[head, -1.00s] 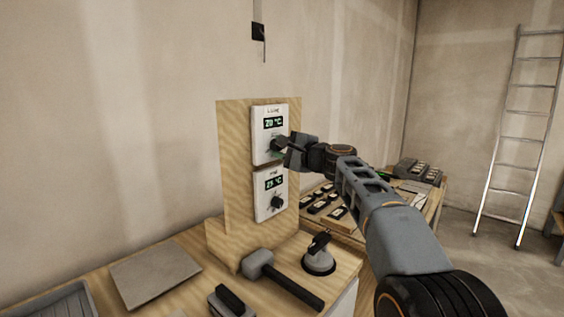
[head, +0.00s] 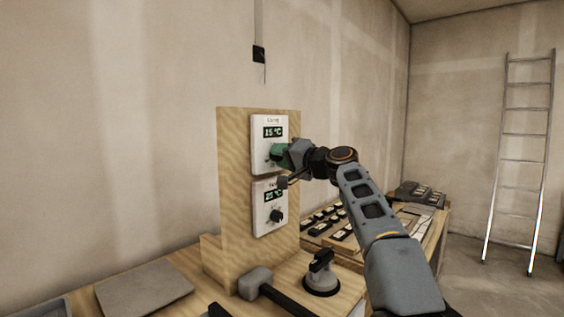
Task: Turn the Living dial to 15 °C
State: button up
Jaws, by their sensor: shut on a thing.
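The Living thermostat (head: 261,125) is the upper white panel on an upright wooden board (head: 236,190). Its green display (head: 273,132) appears to read 15 °C. My gripper (head: 276,155) is at this panel's dial, shut on it. The dial itself is hidden behind my gripper, so its pointer cannot be seen. A second white thermostat (head: 262,225) sits below, its display reading about 25 °C, with a dark dial (head: 276,215) that is untouched. Its label is too small to read.
A suction cup lifter (head: 321,277), a mallet (head: 256,281) and a grey tile (head: 144,287) lie on the bench below the board. Several dark devices (head: 322,219) lie on a table behind my arm. A ladder (head: 522,150) leans at the right.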

jog(key=shift+n, duration=0.7)
jog(key=o, duration=0.9)
jog(key=b+v, duration=0.4)
jog(key=v, duration=0.9)
jog(key=shift+s+d, duration=0.25)
jog(key=shift+d, duration=0.1)
